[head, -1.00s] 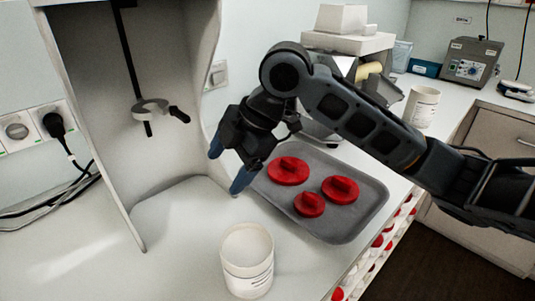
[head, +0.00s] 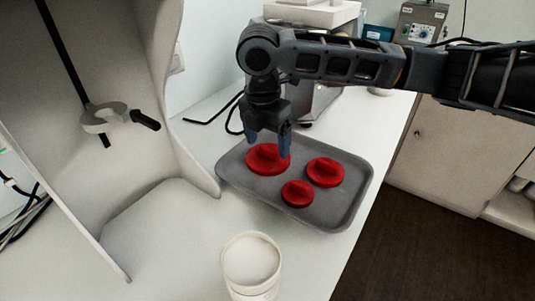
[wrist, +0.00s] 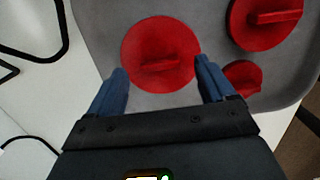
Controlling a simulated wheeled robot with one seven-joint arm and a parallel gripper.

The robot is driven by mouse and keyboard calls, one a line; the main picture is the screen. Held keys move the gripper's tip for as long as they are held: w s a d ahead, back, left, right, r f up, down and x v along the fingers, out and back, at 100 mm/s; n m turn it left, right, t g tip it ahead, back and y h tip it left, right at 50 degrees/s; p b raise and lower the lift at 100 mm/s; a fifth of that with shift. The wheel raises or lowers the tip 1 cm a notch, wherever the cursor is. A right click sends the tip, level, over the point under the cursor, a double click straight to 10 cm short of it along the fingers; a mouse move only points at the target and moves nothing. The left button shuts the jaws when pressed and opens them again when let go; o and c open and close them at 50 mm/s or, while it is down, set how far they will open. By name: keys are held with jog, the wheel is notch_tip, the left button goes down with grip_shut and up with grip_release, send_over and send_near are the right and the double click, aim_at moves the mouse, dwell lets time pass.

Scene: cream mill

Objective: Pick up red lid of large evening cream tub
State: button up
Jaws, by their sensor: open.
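Three red lids with raised bar handles lie on a grey tray (head: 345,205). The largest-looking red lid (head: 267,161) is at the tray's back left, a middle-sized lid (head: 325,173) is to its right, and the smallest lid (head: 297,194) is in front. My gripper (head: 269,145) is open and pointing down over the back-left lid. In the wrist view this lid (wrist: 158,45) shows ahead of and between the open fingers (wrist: 161,66), with its bar handle crosswise between them. Whether the fingers touch it I cannot tell. A white open tub (head: 251,264) stands in front of the tray.
A white hood-like stand (head: 165,90) with a rod and ring clamp (head: 105,118) rises at the left. A machine (head: 312,100) stands behind the tray, with a grey control box (head: 421,22) farther back. The counter ends along the tray's right side.

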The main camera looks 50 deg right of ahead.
jog(key=shift+d+f, duration=0.1)
jog(key=shift+f, duration=0.95)
jog(key=c, duration=1.1)
jog(key=shift+r, duration=0.1)
